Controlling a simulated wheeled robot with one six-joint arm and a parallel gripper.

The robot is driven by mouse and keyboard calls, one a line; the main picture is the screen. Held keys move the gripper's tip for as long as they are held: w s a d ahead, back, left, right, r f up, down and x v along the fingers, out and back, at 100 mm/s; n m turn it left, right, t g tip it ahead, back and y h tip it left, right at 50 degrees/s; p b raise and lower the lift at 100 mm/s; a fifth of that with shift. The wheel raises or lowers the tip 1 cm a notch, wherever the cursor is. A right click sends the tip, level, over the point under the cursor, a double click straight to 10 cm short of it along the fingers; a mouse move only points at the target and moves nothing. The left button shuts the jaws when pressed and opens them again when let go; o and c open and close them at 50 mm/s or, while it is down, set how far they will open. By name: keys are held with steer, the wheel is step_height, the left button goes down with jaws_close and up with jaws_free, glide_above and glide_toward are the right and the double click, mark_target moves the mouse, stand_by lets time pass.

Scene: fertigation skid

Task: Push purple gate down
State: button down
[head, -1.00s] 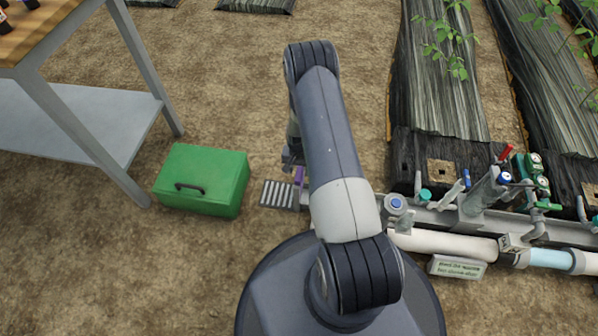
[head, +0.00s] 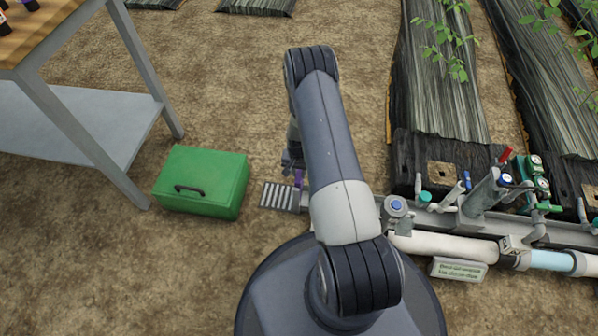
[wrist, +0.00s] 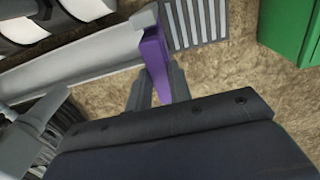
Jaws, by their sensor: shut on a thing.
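The purple gate (head: 298,179) shows as a small purple strip just left of my arm in the head view, at the left end of the grey channel by a slotted grate. In the wrist view the purple gate (wrist: 153,54) is a narrow upright piece with a grey top. My gripper (wrist: 158,88) is shut on it, with one grey finger on each side. In the head view my gripper (head: 291,163) is small and partly hidden by my arm. The gate's lower part is hard to make out.
A slotted grate (head: 277,195) lies beside the gate. A green box (head: 202,180) stands to the left, near a metal table (head: 148,112). Valves and pipes (head: 445,243) run along the channel to the right. Bare soil lies beyond.

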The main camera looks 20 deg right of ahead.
step_height(320, 180, down, 6)
steer(key=b, duration=0.5)
stand_by(0.4)
steer(key=c, duration=1.3)
jaws_free()
step_height(320, 180, up, 11)
steer(key=p, duration=0.4)
steer(key=shift+f, duration=0.1)
